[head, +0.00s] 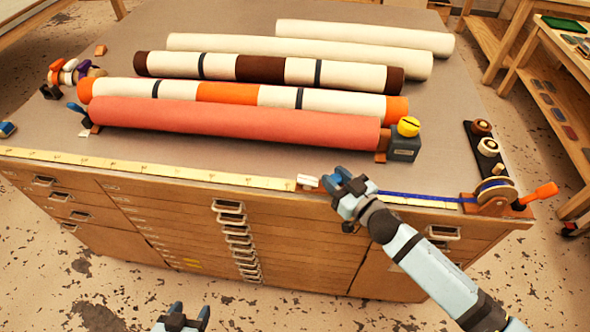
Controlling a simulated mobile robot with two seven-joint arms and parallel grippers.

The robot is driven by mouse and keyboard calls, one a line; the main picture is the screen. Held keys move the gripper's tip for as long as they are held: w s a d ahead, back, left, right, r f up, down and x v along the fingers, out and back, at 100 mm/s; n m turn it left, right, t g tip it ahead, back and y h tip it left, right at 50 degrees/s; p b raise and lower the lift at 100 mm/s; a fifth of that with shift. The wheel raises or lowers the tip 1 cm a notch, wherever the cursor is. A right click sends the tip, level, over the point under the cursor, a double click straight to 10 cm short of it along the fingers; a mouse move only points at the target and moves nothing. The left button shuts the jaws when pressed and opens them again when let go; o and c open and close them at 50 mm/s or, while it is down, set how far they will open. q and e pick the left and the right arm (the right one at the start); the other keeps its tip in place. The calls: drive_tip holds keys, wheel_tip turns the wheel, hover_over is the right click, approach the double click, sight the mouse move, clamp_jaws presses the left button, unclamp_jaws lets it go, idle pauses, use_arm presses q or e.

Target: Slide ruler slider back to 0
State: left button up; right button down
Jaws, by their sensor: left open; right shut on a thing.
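The ruler (165,171) is a long pale yellow strip along the front edge of the cabinet top. The slider (308,183), a small brownish block with a white tab, sits on it a little right of the middle. My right gripper (334,180) is at the slider with its blue fingers shut on it; the fingers hide part of the slider. A blue ribbon (400,195) runs along the ruler between the gripper and a spool (495,190) at the right end. My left gripper (188,314) is open and empty, low in front of the cabinet. The ruler's figures are too small to read.
Several rolls lie across the cabinet top, the nearest a coral one (235,124). A dark block with a yellow knob (408,127) stands at its right end. An orange-handled crank (538,195) juts out at the right corner. Drawer handles (230,206) line the cabinet front.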

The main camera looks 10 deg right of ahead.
drive_tip(key=s+d+p, duration=0.1)
drive_tip(key=s+d, duration=0.1)
drive_tip(key=d, duration=0.5)
drive_tip(key=s+d+p, duration=0.1)
drive_tip(key=s+d, duration=0.1)
drive_tip(key=d, duration=0.4)
drive_tip(key=s+d, duration=0.2)
drive_tip(key=d, duration=0.5)
drive_tip(key=shift+s+d+p, duration=0.35)
drive_tip(key=shift+p, duration=0.05)
drive_tip(key=c, duration=0.8)
unclamp_jaws()
drive_tip(key=shift+s+d+f, duration=0.1)
drive_tip(key=shift+s+d, duration=0.1)
drive_tip(key=shift+s, duration=0.25)
drive_tip(key=b+v, duration=0.1)
drive_tip(key=v, duration=1.2)
drive_tip(key=shift+b, duration=0.4)
drive_tip(key=shift+w, duration=0.1)
